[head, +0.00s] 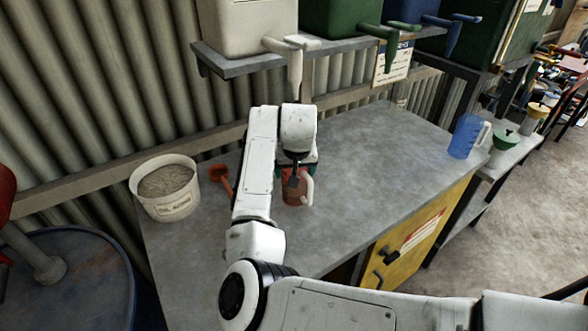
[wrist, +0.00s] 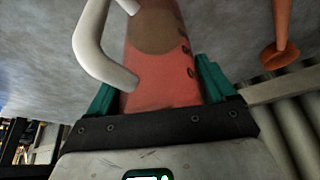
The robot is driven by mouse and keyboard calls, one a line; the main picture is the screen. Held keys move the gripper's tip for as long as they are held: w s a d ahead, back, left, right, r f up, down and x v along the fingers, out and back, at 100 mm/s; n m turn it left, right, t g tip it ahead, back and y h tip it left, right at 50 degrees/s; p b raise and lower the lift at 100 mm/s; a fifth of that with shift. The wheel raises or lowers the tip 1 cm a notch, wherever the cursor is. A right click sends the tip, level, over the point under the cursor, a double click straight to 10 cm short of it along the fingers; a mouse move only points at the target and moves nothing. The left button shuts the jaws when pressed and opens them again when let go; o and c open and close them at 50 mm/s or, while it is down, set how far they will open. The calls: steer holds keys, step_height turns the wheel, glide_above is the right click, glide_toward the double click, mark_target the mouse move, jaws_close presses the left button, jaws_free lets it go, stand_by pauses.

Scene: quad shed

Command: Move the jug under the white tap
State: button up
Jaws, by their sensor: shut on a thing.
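A red jug with a white handle (head: 295,198) is on or just above the grey bench; I cannot tell which. My gripper (head: 297,172) is shut on it, and my arm hides part of it. In the wrist view the jug (wrist: 165,85) sits between the teal fingers of my gripper (wrist: 158,90), with its handle at the left and dark markings on its wall. The white tap (head: 295,62) hangs from the white container on the shelf, above and behind the jug in the head view.
A green tap (head: 391,48) and a blue tap (head: 453,32) are farther right. A white bucket (head: 165,190) and an orange funnel (head: 221,178) stand left of my arm. A blue jug (head: 464,136) is at the bench's right end. The middle bench (head: 375,150) is clear.

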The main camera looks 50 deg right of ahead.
steer(key=o, duration=1.1)
steer(key=b+v, duration=0.1)
steer(key=v, duration=0.9)
steer(key=shift+s+a+r, duration=0.1)
steer(key=shift+s+r, duration=0.05)
steer(key=shift+r, duration=0.25)
steer(key=shift+s+f, duration=0.1)
